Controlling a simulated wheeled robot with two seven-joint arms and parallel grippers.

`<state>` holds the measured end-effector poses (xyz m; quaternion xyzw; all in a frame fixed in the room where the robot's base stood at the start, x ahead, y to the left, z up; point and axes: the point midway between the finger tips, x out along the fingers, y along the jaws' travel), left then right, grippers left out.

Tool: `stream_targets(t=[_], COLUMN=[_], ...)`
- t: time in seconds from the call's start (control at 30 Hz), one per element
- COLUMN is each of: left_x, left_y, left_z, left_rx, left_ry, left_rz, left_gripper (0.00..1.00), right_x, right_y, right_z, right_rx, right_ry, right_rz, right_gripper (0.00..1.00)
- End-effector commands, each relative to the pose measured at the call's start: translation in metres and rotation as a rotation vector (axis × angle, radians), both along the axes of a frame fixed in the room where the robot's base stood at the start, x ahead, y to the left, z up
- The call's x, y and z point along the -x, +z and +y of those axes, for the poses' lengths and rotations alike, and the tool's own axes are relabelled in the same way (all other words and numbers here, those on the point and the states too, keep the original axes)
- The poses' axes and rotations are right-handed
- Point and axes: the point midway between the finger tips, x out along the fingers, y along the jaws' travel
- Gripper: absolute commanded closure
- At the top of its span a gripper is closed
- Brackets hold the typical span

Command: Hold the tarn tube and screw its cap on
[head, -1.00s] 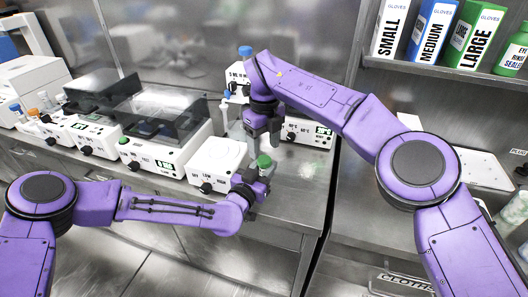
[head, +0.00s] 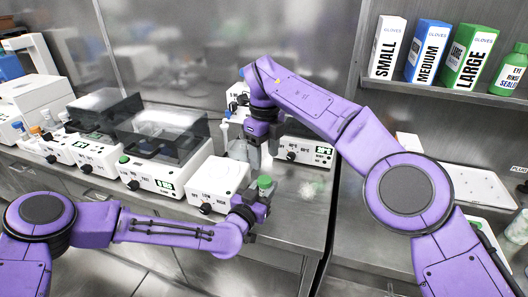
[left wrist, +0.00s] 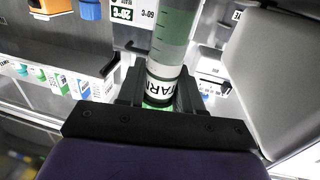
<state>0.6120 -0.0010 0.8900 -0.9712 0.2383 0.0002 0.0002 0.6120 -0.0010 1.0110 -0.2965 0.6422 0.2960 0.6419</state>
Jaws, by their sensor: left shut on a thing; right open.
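In the left wrist view the tube (left wrist: 172,40) is clear with green contents and a white TARN label, between the jaws (left wrist: 160,97).
A white device (head: 217,184) stands just left of the grippers, with dark-lidded machines (head: 162,135) further left. A device with displays (head: 307,150) stands behind. Glove boxes (head: 428,50) fill the right shelf. The counter (head: 285,225) is clear at front right.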

Motion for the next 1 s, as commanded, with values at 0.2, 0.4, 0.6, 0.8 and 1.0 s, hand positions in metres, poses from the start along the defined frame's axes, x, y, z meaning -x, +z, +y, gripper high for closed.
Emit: stream_targets(t=[0.2,0.4,0.6,0.8,1.0], left_x=[0.000,0.000,0.000,0.000,0.000], left_y=[0.000,0.000,0.000,0.000,0.000], left_z=[0.000,0.000,0.000,0.000,0.000], left_rx=[0.000,0.000,0.000,0.000,0.000], left_ry=[0.000,0.000,0.000,0.000,0.000], left_rz=[0.000,0.000,0.000,0.000,0.000], left_gripper=[1.00,1.00,1.00,1.00,1.00], right_x=[0.001,0.000,0.000,0.000,0.000], right_y=[-0.036,-0.065,-0.075,-0.075,-0.075], right_z=[0.000,0.000,0.000,0.000,0.000], right_rx=[0.000,-0.001,-0.002,-0.002,-0.001], right_ry=[0.002,0.000,0.000,-0.001,-0.001], right_rz=[0.004,0.002,0.001,0.001,0.000], right_gripper=[0.39,0.39,0.39,0.39,0.96])
